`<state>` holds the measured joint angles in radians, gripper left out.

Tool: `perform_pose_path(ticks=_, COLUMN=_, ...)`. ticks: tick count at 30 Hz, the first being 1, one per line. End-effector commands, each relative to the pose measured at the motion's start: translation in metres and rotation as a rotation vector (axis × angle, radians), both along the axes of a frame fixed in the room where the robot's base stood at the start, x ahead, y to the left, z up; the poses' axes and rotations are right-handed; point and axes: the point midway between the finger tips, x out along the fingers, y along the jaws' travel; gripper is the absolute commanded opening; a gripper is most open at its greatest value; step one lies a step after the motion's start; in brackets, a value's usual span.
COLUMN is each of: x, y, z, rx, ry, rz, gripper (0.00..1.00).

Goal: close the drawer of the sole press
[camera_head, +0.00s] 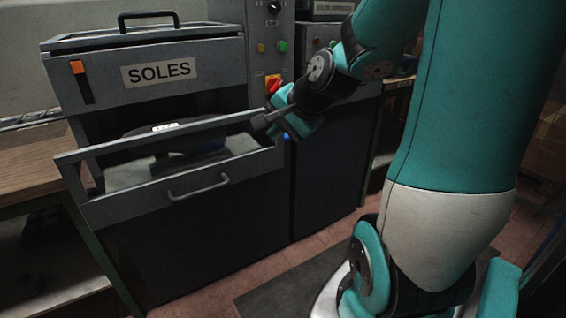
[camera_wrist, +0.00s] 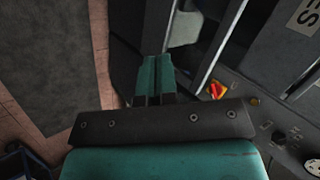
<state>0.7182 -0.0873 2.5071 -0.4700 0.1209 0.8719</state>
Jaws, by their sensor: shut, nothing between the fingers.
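The sole press (camera_head: 215,75) is a grey cabinet labelled SOLES at the left of the head view. Its drawer (camera_head: 176,199) is pulled out, with a curved handle (camera_head: 198,188) on the front. A dark object with a small white label (camera_head: 165,127) lies inside. My gripper (camera_head: 262,122) is shut and empty, by the drawer's right end near the top rim; I cannot tell whether it touches. In the wrist view my shut fingers (camera_wrist: 155,72) show in the middle, with the drawer's rim (camera_wrist: 222,42) close to their right.
A control panel with a red and yellow switch (camera_head: 273,84), a dial and coloured buttons stands right of the press. It also shows in the wrist view (camera_wrist: 217,89). A wooden bench (camera_head: 25,170) is at the left. Floor tiles and a dark mat (camera_head: 290,290) lie in front.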

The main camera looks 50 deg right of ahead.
Motion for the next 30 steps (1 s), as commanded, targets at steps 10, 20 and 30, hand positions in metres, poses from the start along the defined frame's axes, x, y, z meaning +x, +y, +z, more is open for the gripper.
perform_pose_path(ticks=10, x=-0.02, y=-0.089, z=-0.027, rx=0.108, ry=-0.108, rz=-0.421, gripper=0.0)
perform_pose_path(ticks=20, x=-0.007, y=-0.093, z=-0.029, rx=0.117, ry=-0.106, rz=-0.413, gripper=0.0)
perform_pose_path(ticks=30, x=0.006, y=-0.094, z=-0.051, rx=0.107, ry=-0.101, rz=-0.416, gripper=0.0)
